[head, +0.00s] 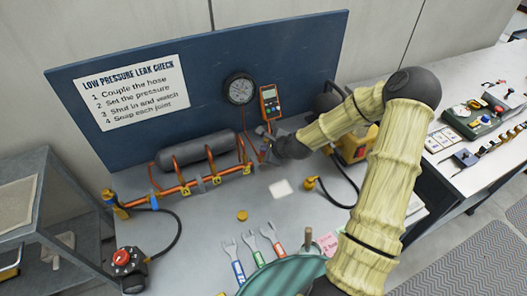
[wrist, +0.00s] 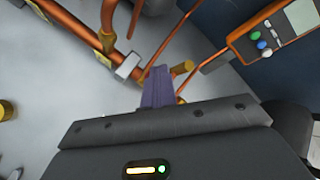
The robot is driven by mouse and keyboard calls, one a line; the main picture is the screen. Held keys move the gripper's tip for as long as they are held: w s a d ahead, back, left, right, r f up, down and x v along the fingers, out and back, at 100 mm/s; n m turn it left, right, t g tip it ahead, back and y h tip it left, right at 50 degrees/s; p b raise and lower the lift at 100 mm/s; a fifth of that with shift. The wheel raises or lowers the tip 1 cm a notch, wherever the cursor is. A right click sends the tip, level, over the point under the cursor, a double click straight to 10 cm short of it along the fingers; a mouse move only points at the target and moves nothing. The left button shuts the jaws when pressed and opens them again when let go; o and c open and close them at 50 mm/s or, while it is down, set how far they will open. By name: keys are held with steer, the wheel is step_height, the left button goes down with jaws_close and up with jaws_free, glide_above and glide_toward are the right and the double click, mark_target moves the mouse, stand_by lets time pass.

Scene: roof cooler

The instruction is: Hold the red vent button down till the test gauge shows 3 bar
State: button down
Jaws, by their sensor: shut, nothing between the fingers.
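A red button (head: 121,257) sits on a dark round unit at the lower left of the bench in the head view, joined by a black hose to the copper pipework. My gripper (head: 263,133) is well away from it, up and to the right, near the right end of the pipes. In the wrist view my gripper (wrist: 158,72) is shut and empty, with its tips close to a brass fitting (wrist: 182,68); I cannot tell whether they touch. A round black gauge (head: 240,89) is on the blue board; its reading is too small to make out.
An orange handheld meter (head: 269,102) hangs beside the gauge. A grey tank (head: 195,152) lies behind the copper pipes (head: 190,187). Several coloured-handled tools and a green tray (head: 285,272) lie at the front. The bench between pipes and tools is mostly clear.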

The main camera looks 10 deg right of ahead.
steer(key=shift+r+p, duration=0.4)
steer(key=shift+r, duration=0.25)
step_height(320, 180, up, 5)
steer(key=p, duration=0.4)
stand_by(1.9)
steer(key=s+r+n+g+h, duration=0.1)
steer(key=s+r+n+g, duration=0.2)
steer(key=s+r+n, duration=0.3)
steer(key=s+r+n+g+h, duration=0.2)
steer(key=s+r+n, duration=0.4)
steer(key=s+n, duration=1)
steer(key=shift+s+a+g+h, duration=0.3)
steer(key=shift+s+g, duration=0.1)
steer(key=shift+s, duration=0.7)
steer(key=shift+r, duration=0.1)
